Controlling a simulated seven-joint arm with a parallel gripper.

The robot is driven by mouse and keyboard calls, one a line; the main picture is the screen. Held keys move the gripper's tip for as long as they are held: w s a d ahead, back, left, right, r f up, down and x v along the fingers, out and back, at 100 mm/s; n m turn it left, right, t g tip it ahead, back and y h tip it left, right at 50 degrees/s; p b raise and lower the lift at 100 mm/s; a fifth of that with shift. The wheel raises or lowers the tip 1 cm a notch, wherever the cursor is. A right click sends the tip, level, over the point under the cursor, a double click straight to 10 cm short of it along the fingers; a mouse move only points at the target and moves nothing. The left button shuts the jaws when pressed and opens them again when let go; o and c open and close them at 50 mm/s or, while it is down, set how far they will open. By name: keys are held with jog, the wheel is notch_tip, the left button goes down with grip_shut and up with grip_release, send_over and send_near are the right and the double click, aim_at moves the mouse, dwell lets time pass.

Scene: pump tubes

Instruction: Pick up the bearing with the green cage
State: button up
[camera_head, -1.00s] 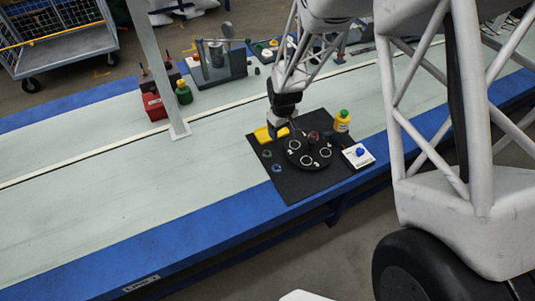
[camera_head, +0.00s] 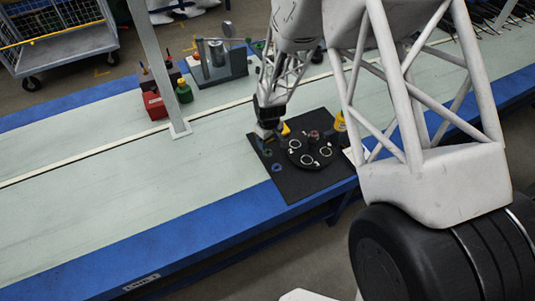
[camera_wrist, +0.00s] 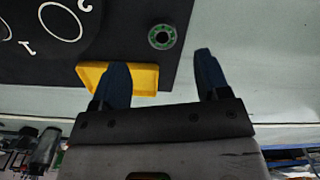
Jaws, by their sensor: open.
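The bearing with the green cage (camera_wrist: 162,37) lies on the black mat near its edge, a small ring with a dark centre. In the head view the green-caged bearing (camera_head: 267,153) is near the mat's left edge. My gripper (camera_wrist: 164,66) is open and empty, with its two dark blue fingers apart. In the wrist view the bearing lies beyond the fingertips, roughly centred between them. In the head view my gripper (camera_head: 266,136) hangs just behind the bearing, near the mat's far left corner.
A blue ring (camera_head: 277,168) lies nearer the front. A yellow tray (camera_wrist: 146,80) is partly behind one finger. A numbered black disc (camera_head: 313,158) takes the middle of the mat (camera_head: 293,190). A yellow bottle (camera_head: 340,121) stands right.

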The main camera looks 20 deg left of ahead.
aim_at(268, 153)
jog(key=shift+f, duration=0.8)
jog(key=shift+f, duration=0.1)
jog(key=shift+a+f, duration=0.15)
jog(key=shift+f, duration=2.35)
jog(key=c, duration=1)
jog(key=shift+c, duration=0.2)
jog(key=shift+r, duration=0.1)
